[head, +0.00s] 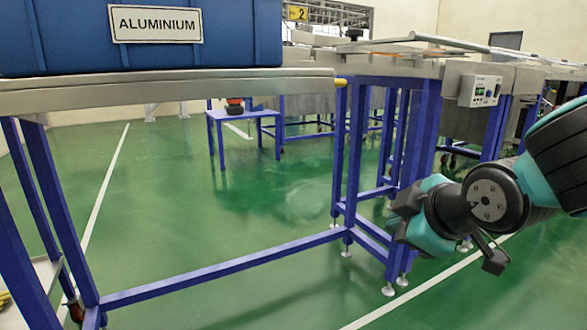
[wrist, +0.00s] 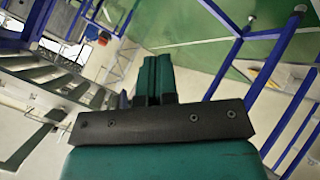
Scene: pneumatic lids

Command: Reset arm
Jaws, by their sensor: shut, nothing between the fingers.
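My gripper (wrist: 154,62) shows in the wrist view with its two teal fingers side by side, shut and empty. In the head view my arm reaches in from the right edge, with its wrist hanging in front of the blue table frame. The fingertips are hard to make out in that view. The gripper appears to be clear of any object.
A blue bin (head: 150,55) labelled ALUMINIUM stands on a grey-topped table (head: 190,92) at left. A control box (head: 480,91) hangs on machinery with blue legs behind my arm. A small blue table (head: 243,115) stands farther back. Green floor between is clear.

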